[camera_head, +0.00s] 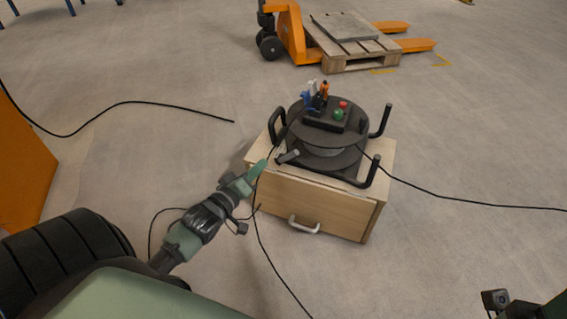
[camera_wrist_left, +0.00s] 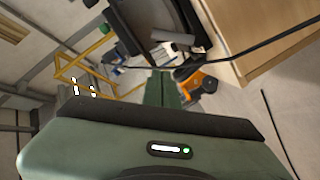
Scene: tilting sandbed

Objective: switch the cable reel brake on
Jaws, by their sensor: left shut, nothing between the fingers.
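The cable reel (camera_head: 328,150) is a black drum in a black tube frame on a wooden cabinet. On its top a dark box (camera_head: 335,116) carries a red button, a green button and small blue, white and orange parts. A short grey-black lever (camera_head: 288,157) sticks out at the reel's front left; I cannot tell if it is the brake. My left gripper (camera_head: 262,166) is shut and empty, just left of this lever and close to the cabinet's top edge. In the left wrist view its green fingers (camera_wrist_left: 163,88) are together, with dark reel parts beyond. My right gripper's fingers are not shown.
The wooden cabinet (camera_head: 310,208) has a front drawer handle (camera_head: 303,225). Black cables (camera_head: 470,201) run over the floor on both sides, one passing close to my left gripper. An orange pallet truck (camera_head: 292,32) with a pallet stands behind. An orange panel (camera_head: 22,150) is at the left.

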